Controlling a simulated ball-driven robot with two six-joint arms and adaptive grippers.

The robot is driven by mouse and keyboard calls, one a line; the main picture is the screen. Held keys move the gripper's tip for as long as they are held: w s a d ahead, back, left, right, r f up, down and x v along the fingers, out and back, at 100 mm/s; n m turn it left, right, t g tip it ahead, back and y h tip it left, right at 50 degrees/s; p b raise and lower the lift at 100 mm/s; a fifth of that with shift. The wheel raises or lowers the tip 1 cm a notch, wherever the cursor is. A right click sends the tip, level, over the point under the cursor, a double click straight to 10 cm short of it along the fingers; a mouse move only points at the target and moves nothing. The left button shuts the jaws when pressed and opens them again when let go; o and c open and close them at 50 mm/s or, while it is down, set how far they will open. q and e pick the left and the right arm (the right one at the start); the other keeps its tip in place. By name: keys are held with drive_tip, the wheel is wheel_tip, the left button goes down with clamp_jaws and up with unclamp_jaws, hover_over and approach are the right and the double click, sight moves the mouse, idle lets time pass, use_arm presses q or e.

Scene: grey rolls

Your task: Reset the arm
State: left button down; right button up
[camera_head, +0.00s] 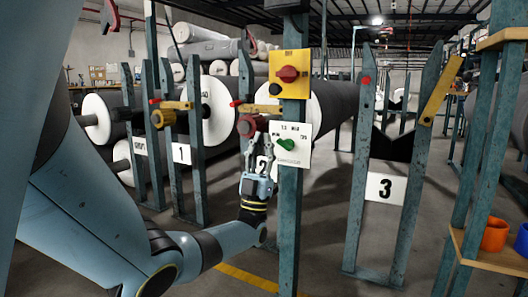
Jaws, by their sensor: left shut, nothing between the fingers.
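My left arm comes in from the left, and its gripper (257,148) points up, shut and empty, in front of rack 2. Its fingertips are just below a dark red round part (247,126) under rack 2's yellow arm (262,109); I cannot tell whether they touch. That arm lies about level. Rack 1's yellow arm (176,105) also lies level, with a red tip at its left. At rack 3, a yellow arm (440,90) stands raised and tilted at the right post. My right gripper is not in view.
A teal post (290,215) stands close right of my gripper, bearing a yellow panel (289,58) with a red switch and a white panel (291,156) with a green switch. Grey rolls (336,98) lie behind. Orange (494,235) and blue (522,241) cups stand on a shelf at right.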

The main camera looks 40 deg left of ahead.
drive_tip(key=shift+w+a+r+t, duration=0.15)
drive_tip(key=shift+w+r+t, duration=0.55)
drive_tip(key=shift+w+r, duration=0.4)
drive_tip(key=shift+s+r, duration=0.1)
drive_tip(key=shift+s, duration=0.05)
